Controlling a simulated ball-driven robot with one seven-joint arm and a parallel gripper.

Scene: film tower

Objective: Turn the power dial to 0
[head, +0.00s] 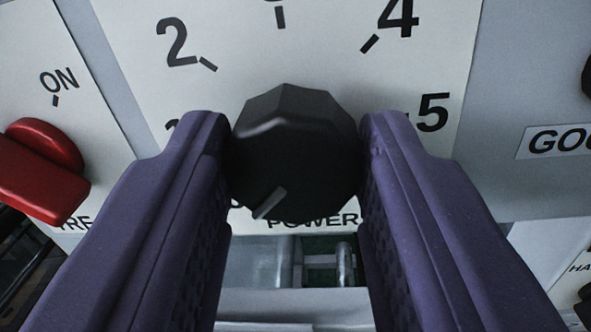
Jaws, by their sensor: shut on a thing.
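The black faceted power dial (292,150) sits in the middle of the head view on a white panel marked POWER. Its grey pointer mark (270,203) points down and to the left, near a mostly hidden character at the lower left. The numbers 2, 4 and 5 show on the panel, and a part of a 1 shows beside the left finger. My purple gripper (294,145) is shut on the dial, with one finger against each side. The fingers hide parts of the scale.
A red switch (44,168) stands at the left below an ON mark, close to my left finger. Another panel with a partly cut label (560,141) is at the right. Below the dial there is an opening (318,262) with metal parts.

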